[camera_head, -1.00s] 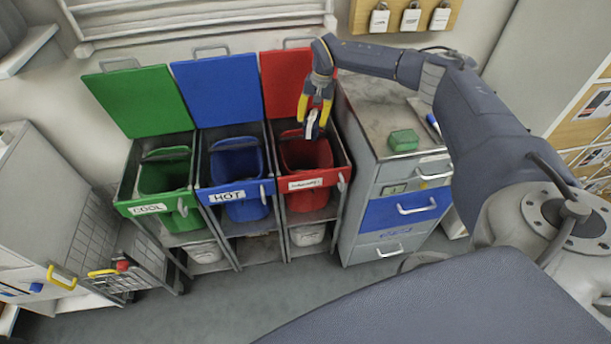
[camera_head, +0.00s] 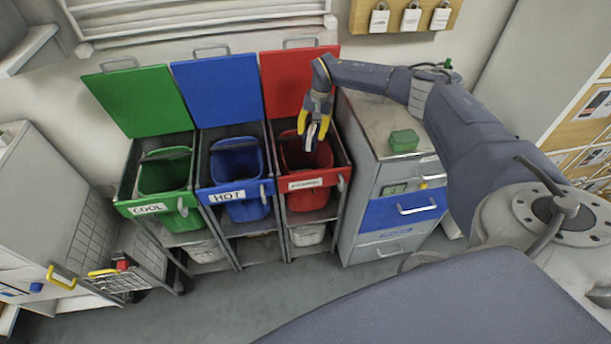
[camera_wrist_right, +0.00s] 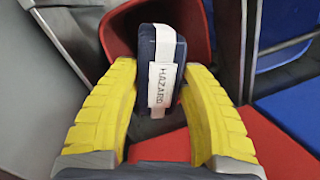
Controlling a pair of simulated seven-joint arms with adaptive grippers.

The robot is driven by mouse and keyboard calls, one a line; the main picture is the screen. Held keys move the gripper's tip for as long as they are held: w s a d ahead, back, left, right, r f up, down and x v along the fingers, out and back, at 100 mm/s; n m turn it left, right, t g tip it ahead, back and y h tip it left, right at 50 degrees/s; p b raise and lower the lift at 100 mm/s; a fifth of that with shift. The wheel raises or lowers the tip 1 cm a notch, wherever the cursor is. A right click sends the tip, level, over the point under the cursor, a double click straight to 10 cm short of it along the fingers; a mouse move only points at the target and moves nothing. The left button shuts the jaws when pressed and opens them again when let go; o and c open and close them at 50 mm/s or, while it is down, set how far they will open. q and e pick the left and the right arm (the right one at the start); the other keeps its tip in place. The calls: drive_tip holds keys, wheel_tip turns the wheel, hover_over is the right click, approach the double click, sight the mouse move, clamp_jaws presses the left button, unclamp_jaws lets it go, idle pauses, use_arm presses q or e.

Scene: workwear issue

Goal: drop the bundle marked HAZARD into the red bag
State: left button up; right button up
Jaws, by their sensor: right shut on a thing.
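The bundle (camera_wrist_right: 162,70) is dark navy with a white strap and a label reading HAZARD. My right gripper (camera_head: 313,123) is shut on it, with a yellow finger on each side in the right wrist view (camera_wrist_right: 160,105). The bundle also shows in the head view (camera_head: 311,136), hanging tilted below the fingers. The red bag (camera_head: 307,185) stands open in the right-hand frame of the row, its red lid raised behind. The bundle is over the bag's opening; I cannot tell its exact height above the rim. My left gripper is not in view.
A blue bag (camera_head: 240,165) and a green bag (camera_head: 165,175) stand to the left, lids raised. A grey drawer cabinet (camera_head: 375,190) with a green box (camera_head: 404,141) on top is close on the right. A wire trolley (camera_head: 120,270) is at left.

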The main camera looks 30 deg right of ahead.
drive_tip(key=o, duration=1.3)
wheel_tip(320, 180, up, 12)
drive_tip(key=d, duration=0.2)
drive_tip(key=shift+s, duration=0.2)
drive_tip(key=shift+f, duration=0.1)
